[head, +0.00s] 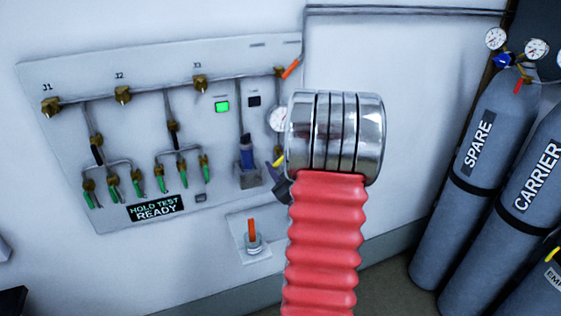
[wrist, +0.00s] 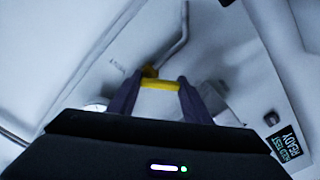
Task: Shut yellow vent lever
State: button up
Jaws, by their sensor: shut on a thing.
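The yellow vent lever (wrist: 161,85) lies across the gap between the two dark purple fingers of my gripper (wrist: 159,82) in the wrist view. The fingers are shut on it, one at each side. In the head view a short piece of the yellow lever (head: 278,160) shows at the right end of the wall panel, just left of my chrome wrist joint. A dark part of my gripper (head: 282,187) shows just below it. My arm hides most of the gripper and the lever's mount, so I cannot tell the lever's exact angle there.
The wall panel (head: 60,80) carries brass valves, green-handled taps and a lit HOLD TEST READY sign (head: 156,207). An orange handle (head: 291,67) and a gauge (head: 278,119) sit close to my wrist. Another orange handle (head: 252,231) is below. Grey cylinders (head: 470,190) stand right.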

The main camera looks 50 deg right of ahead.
jog(key=shift+r+m, duration=0.2)
jog(key=shift+m, duration=0.3)
jog(key=m, duration=0.2)
jog(key=shift+a+r+m, duration=0.1)
jog(key=shift+r+m, duration=0.15)
jog(key=shift+m, duration=0.05)
jog(key=shift+r+m, duration=0.2)
jog(key=shift+m, duration=0.85)
jog(key=shift+r+m, duration=0.2)
jog(key=shift+m, duration=0.85)
jog(key=o, duration=1.1)
jog(key=shift+c, duration=0.2)
jog(key=shift+f, duration=0.1)
